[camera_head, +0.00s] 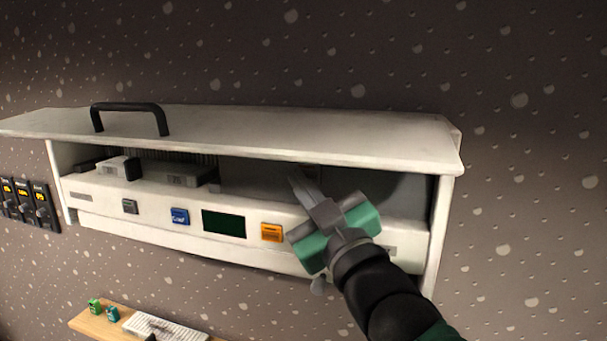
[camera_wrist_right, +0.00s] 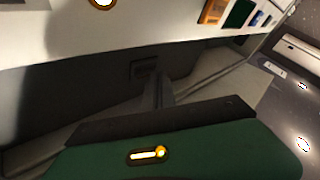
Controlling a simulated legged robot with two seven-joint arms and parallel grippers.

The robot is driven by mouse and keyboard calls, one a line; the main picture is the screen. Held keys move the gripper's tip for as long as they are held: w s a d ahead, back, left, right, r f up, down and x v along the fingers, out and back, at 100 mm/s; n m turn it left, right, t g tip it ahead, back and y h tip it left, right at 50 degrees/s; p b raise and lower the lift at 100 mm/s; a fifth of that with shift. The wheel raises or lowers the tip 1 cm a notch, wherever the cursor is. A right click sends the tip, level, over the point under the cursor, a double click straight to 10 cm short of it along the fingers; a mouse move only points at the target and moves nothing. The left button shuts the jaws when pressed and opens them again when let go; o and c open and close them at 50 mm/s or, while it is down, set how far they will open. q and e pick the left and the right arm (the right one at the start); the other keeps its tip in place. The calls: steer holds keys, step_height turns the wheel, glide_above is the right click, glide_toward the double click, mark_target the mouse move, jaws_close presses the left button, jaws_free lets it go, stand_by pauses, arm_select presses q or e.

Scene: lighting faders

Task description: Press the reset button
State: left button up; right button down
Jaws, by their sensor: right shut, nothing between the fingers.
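A white wall-mounted console (camera_head: 140,222) has a front strip with a dark grey button (camera_head: 130,206), a blue button (camera_head: 180,216) and an orange button (camera_head: 271,233). Their labels are too small to read, so I cannot tell which button is reset. My right gripper (camera_head: 299,180) is shut and empty. Its fingers reach into the open recess above the strip, right of the orange button. In the right wrist view its fingers (camera_wrist_right: 160,92) point at a small dark square (camera_wrist_right: 143,68) on the recess's inner surface; contact is unclear. The orange button (camera_wrist_right: 213,11) shows there too. My left gripper is out of view.
A white lid (camera_head: 280,134) with a black handle (camera_head: 130,106) overhangs the recess. A dark green screen (camera_head: 223,223) sits between the blue and orange buttons. Grey blocks (camera_head: 165,173) fill the recess's left part. A wooden shelf (camera_head: 90,322) with small items is below.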

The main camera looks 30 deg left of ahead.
steer(key=shift+w+d+r, duration=0.15)
steer(key=shift+w+d, duration=0.1)
steer(key=shift+d, duration=0.2)
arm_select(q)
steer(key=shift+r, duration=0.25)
arm_select(e)
steer(key=shift+w+a, duration=0.2)
steer(key=shift+a, duration=0.3)
arm_select(q)
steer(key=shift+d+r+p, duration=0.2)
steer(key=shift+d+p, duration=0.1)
steer(key=shift+p, duration=0.1)
arm_select(e)
steer(key=shift+w+d, duration=0.25)
arm_select(q)
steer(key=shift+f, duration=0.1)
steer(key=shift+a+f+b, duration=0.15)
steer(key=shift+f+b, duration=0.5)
steer(key=shift+b, duration=0.05)
arm_select(e)
steer(key=shift+s+a, duration=0.15)
steer(key=shift+s, duration=0.65)
